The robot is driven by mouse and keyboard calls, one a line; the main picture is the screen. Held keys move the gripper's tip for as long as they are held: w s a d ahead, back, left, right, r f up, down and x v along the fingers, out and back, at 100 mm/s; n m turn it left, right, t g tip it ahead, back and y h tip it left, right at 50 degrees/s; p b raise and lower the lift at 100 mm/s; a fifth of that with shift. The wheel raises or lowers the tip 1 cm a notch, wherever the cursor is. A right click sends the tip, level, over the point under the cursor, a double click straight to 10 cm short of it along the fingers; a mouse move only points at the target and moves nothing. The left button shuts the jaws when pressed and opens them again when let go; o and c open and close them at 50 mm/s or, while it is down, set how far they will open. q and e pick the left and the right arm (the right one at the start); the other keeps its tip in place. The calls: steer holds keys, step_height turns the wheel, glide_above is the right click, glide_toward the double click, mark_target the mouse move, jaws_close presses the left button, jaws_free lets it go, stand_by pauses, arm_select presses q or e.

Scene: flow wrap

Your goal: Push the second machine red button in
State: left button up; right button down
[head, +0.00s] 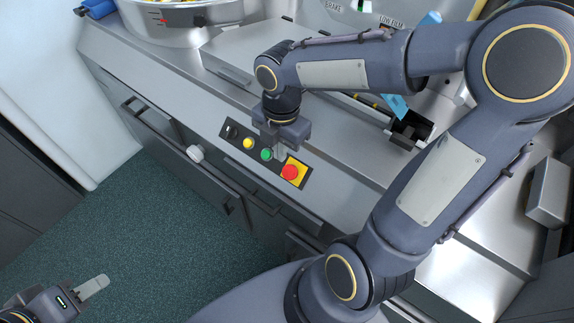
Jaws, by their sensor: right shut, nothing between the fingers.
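The red button (290,172) sits on a yellow square plate at the right end of a dark control panel (232,131) on the machine's front. My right gripper (279,154) is shut and empty, pointing down at the panel between the green button (266,155) and the red button. It is close beside the red button; I cannot tell whether it touches the panel. My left gripper (98,286) is at the lower left, over the floor and far from the panel. Only its finger side shows, so its opening is unclear.
A yellow button (248,143) and a black knob (232,132) are left of the green one. A round metal bowl (180,22) stands at the back left. The green floor (150,230) is clear.

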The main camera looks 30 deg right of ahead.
glide_above(287, 176)
steer(key=a, duration=0.2)
step_height(287, 176, down, 6)
steer(key=f, duration=0.1)
steer(key=d+f, duration=0.1)
steer(key=shift+d+f, duration=0.25)
steer(key=shift+f, duration=0.15)
steer(key=shift+w+d+f, duration=0.1)
steer(key=shift+d+f, duration=0.15)
steer(key=shift+f, duration=0.1)
